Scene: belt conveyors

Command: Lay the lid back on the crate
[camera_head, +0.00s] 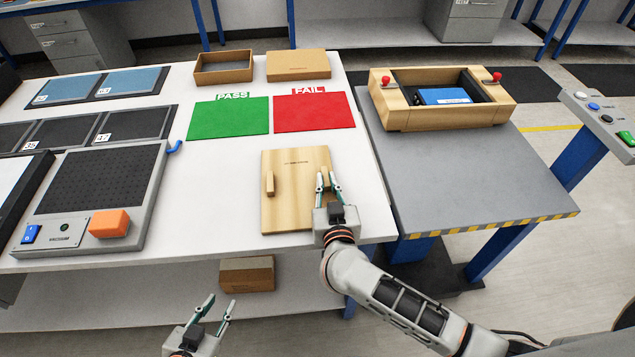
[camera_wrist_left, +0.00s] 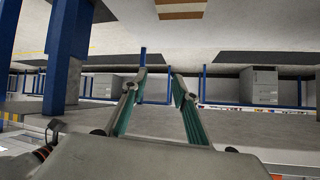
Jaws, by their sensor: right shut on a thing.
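The lid (camera_head: 295,200) is a flat wooden board lying on the white table near its front right corner in the head view. It has a small wooden handle (camera_head: 270,184) on its left side. My right gripper (camera_head: 327,178) is shut at the lid's right side, on a handle that its fingers mostly hide. The open wooden crate (camera_head: 400,120) stands on the grey table to the right, with a blue box (camera_head: 444,96) inside. My left gripper (camera_head: 222,299) is open and empty, low in front of the white table; its spread fingers also show in the left wrist view (camera_wrist_left: 159,80).
Green PASS (camera_head: 228,118) and red FAIL (camera_head: 314,112) mats lie behind the lid. A vacuum station (camera_head: 150,215) with an orange block (camera_head: 109,223) is at left. Red knobs (camera_head: 386,80) stand on the crate's ends. The grey table's front (camera_head: 470,190) is clear.

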